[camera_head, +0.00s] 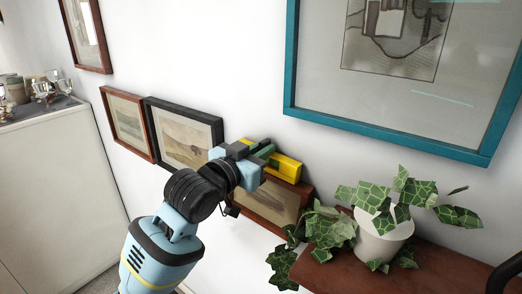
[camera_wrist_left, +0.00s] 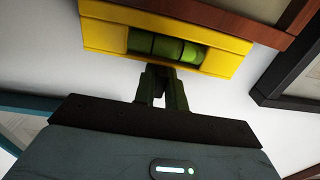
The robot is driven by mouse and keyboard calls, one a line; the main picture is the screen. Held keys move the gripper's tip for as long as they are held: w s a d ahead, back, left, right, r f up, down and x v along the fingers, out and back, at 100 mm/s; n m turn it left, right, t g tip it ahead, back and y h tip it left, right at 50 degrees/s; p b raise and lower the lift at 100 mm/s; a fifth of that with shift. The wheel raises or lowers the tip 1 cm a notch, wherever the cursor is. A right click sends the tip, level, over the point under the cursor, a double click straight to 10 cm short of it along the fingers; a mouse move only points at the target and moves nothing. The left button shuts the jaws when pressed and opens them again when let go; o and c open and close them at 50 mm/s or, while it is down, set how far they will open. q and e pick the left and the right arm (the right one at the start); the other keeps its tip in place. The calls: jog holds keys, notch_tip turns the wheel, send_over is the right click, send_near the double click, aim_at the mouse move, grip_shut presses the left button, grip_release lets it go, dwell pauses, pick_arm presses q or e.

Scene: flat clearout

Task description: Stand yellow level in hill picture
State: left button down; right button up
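The yellow level (camera_head: 285,168), with a green vial, is at the top edge of a low brown-framed picture (camera_head: 268,205) on the wall. In the left wrist view the level (camera_wrist_left: 215,45) lies along a brown frame edge (camera_wrist_left: 230,15). My left gripper (camera_head: 262,152) is at the level's upper left in the head view. In the left wrist view its dark green fingers (camera_wrist_left: 161,75) are close together with a narrow gap and reach the level's near edge. Whether they grip it is unclear. The arm hides part of the picture. My right gripper is not in view.
A black-framed picture (camera_head: 183,134) and another brown-framed one (camera_head: 127,122) hang left of it. A large teal frame (camera_head: 390,134) hangs above right. A potted plant (camera_head: 382,240) on a brown surface (camera_head: 435,270) stands close to the right, with leaves near the picture.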

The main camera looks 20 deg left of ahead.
pick_arm(q)
jog(key=c, duration=1.4)
grip_release()
jog(key=shift+o, duration=0.2)
jog(key=v, duration=0.8)
jog(key=shift+r, duration=0.1)
jog(key=s+a+f+n+g+y, duration=0.1)
jog(key=s+f+g+y, duration=0.15)
jog(key=f, duration=1.25)
jog(key=s+a+f+n+g+y, duration=0.1)
jog(key=s+f, duration=0.2)
jog(key=f, duration=1.1)
jog(key=s+f+g, duration=0.4)
jog(key=s+f, duration=1.5)
jog(key=s, duration=0.1)
jog(key=shift+s+f+n+y, duration=0.2)
jog(key=shift+s+n+y, duration=0.1)
jog(key=shift+s+y, duration=0.15)
